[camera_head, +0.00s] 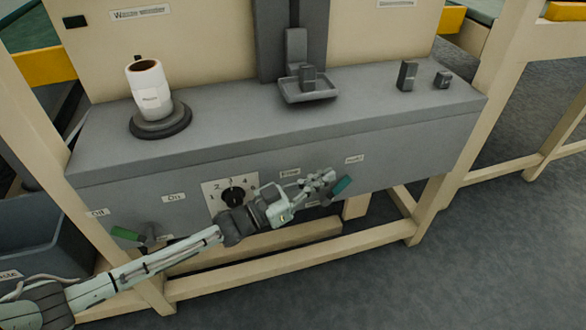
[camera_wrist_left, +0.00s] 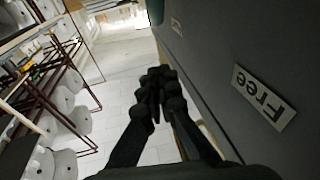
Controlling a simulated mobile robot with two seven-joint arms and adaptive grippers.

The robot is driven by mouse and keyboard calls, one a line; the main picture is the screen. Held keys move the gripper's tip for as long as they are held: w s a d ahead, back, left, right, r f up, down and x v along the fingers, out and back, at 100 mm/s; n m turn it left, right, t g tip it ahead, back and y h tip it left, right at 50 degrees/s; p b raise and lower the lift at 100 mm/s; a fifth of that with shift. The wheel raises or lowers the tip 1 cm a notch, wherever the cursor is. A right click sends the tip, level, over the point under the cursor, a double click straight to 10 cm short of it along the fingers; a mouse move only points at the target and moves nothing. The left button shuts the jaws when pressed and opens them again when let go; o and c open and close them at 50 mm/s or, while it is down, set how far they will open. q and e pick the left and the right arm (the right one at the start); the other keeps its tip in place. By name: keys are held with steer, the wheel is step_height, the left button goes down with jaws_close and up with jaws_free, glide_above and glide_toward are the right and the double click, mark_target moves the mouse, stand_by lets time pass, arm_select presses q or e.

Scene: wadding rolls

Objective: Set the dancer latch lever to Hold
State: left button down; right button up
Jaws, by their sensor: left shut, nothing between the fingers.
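The dancer latch lever has a green handle (camera_head: 342,186) low on the right of the grey front panel. The handle tilts up and right, on the side of the blurred right-hand label (camera_head: 354,160). Its pivot is largely hidden by my gripper. The "Free" label (camera_head: 290,172) is up and left of it and shows large in the left wrist view (camera_wrist_left: 263,97). My left gripper (camera_head: 328,178) is shut and empty, just left of the handle; I cannot tell whether they touch. Its closed fingers (camera_wrist_left: 157,88) show beside the panel in the wrist view. My right gripper is not in view.
A numbered dial (camera_head: 233,195) is behind my left wrist. A second green-handled lever (camera_head: 126,233) is at the panel's left, near the "Off" and "On" labels. A roll on a round base (camera_head: 160,122) and a small tray (camera_head: 308,97) stand on the bench top. Floor lies open at right.

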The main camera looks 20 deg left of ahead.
arm_select(q)
steer(key=s+a+r, duration=0.4)
steer(key=s+r, duration=0.1)
steer(key=shift+a+r, duration=0.25)
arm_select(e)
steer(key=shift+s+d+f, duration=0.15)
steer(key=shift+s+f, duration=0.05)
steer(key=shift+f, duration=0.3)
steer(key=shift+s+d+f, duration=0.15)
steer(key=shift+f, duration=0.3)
